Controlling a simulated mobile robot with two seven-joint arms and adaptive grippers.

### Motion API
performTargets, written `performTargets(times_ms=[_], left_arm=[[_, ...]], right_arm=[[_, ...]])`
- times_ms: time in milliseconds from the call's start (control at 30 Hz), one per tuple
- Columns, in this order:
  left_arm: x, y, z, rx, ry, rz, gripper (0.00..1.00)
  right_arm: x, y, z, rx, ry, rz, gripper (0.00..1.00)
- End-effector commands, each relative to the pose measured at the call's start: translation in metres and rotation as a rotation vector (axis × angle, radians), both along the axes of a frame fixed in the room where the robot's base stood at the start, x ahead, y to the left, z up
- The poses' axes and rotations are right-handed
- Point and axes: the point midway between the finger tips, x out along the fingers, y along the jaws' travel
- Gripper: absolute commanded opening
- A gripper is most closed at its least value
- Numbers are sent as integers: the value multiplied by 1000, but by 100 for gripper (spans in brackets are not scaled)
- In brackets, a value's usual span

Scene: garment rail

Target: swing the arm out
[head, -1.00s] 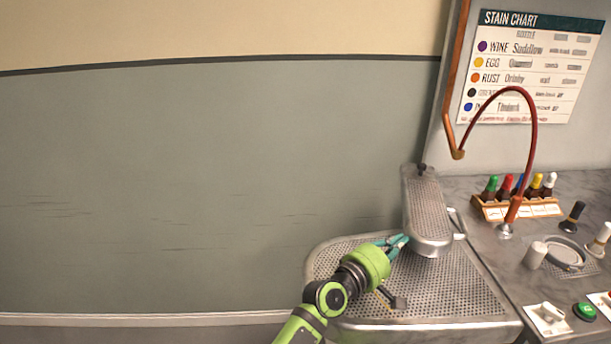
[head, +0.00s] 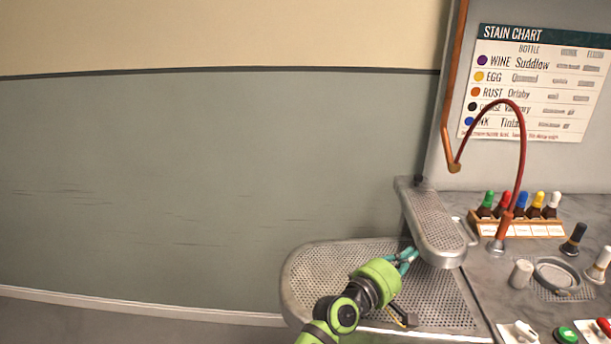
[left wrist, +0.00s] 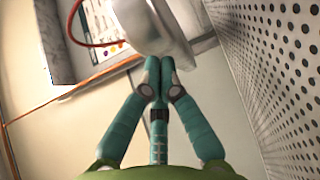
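The swing arm (head: 436,222) is a narrow, perforated metal board with a rounded end. It sits above the larger perforated board (head: 325,262) and runs from a dark knob at the back toward me, slanting slightly right. A small handle sticks out on its right side. My left gripper (head: 411,256) is at the left side of its rounded end. In the left wrist view the teal fingertips (left wrist: 160,66) are together, with nothing visible between them, right by the arm's metal underside (left wrist: 152,25). Whether they touch it I cannot tell. My right gripper is not in view.
Right of the arm, the grey worktop holds a rack (head: 520,228) of several coloured-cap bottles, a red hose (head: 522,150), a round dish (head: 557,276) and a green button (head: 565,335). A black pedal-like lever (head: 403,316) is by my wrist. Open wall lies left.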

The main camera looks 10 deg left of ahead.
Motion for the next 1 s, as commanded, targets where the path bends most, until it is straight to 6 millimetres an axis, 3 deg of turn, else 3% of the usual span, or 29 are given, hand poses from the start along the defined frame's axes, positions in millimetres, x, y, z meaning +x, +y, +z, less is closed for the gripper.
performTargets(times_ms=[467, 1000], left_arm=[[-8, 7, -1, -1, 0, 1, 0], [-78, 67, -1, 1, 2, 1, 0]], right_arm=[[-1, 3, 0, 5, 1, 0, 40], [0, 2, 0, 3, 0, -1, 40]])
